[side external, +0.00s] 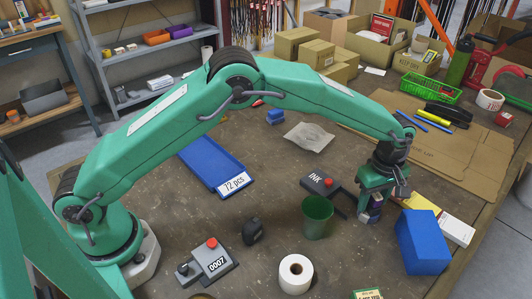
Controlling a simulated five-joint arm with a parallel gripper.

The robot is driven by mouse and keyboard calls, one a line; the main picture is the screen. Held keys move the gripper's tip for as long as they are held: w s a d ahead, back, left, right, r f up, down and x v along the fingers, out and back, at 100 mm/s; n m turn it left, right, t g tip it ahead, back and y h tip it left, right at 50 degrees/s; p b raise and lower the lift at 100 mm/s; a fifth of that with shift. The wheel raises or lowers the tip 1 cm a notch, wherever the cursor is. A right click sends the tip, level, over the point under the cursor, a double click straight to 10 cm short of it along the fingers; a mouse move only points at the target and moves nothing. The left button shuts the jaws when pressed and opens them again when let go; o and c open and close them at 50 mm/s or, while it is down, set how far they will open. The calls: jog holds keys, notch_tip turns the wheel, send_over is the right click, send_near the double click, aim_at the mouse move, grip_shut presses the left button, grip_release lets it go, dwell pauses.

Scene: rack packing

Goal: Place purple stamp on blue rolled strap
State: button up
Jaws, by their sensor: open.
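My gripper (369,212) points down at the right of the table, its green fingers low near the tabletop. A small purple piece (376,203), which looks like the purple stamp, shows between or just beside the fingers, and they partly hide it. Dark blue shows just below the purple, too small and covered to tell what it is. A small blue bundle (275,116) lies at the back middle of the table, well apart from my gripper; I cannot tell whether it is the blue rolled strap.
A green cup (317,217) and the black INK box (320,184) stand left of my gripper. A blue block (423,242) and a yellow-white box (446,222) are close on its right. A white roll (296,274) stands in front. A blue tray (210,166) lies farther left.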

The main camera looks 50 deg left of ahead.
jog(key=shift+r, duration=0.1)
notch_tip(320, 180, up, 12)
jog(key=shift+r, duration=0.5)
dwell(0.7)
jog(key=s+a+r+m+t, duration=0.1)
jog(key=s+a+r+m, duration=0.2)
jog(key=s+a+r, duration=0.45)
jog(key=s+a+r+m+t, duration=0.25)
jog(key=a+r, duration=0.25)
jog(key=a, duration=0.5)
jog(key=s+a+f+m+t, duration=0.1)
jog(key=s+a+m, duration=0.3)
jog(key=s, duration=0.6)
jog(key=s+a+f+m+t, duration=0.1)
jog(key=s+a+f+m, duration=0.2)
jog(key=s+a, duration=0.3)
jog(key=s+m, duration=0.1)
jog(key=s, duration=0.3)
jog(key=shift+a+f, duration=0.2)
jog(key=shift+a, duration=0.1)
